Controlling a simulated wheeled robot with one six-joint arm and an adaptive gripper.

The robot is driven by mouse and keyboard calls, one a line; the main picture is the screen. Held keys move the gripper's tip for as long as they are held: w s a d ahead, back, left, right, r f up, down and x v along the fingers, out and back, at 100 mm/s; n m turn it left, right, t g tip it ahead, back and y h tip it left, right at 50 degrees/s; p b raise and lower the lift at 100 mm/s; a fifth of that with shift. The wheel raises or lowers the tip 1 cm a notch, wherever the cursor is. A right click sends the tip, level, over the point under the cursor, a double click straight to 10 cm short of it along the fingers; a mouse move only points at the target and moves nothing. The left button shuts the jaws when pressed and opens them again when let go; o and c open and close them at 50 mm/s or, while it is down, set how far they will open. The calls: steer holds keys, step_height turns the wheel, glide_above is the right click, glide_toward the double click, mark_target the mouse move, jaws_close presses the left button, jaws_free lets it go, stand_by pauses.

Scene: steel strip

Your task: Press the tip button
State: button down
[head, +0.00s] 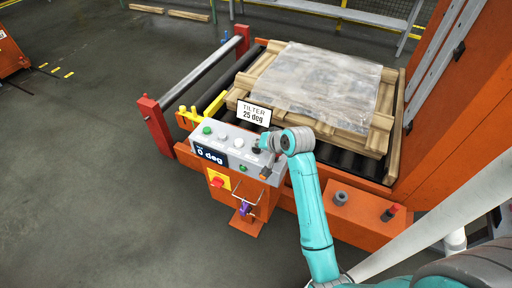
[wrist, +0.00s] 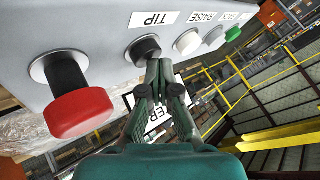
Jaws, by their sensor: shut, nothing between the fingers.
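The black tip button (wrist: 144,50) sticks out of the grey control panel (wrist: 95,22), under a label reading TIP, upside down in the wrist view. My gripper (wrist: 160,68) is shut and empty. Its fingertips are right at the button's lower right edge in the wrist view; I cannot tell if they touch it. In the head view my gripper (head: 264,144) is at the right part of the control panel (head: 222,137), and the tip button is hard to make out there. The panel's display (head: 210,155) reads 0 deg.
A red mushroom button (wrist: 80,112) stands out on a black stem beside the tip button. A white button (wrist: 187,42) labelled RAISE sits on its other side. A sign (head: 254,112) reads TILTER 25 deg. A wrapped pallet load (head: 315,82) lies on the rollers behind.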

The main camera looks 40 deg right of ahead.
steer(key=shift+r, duration=3.05)
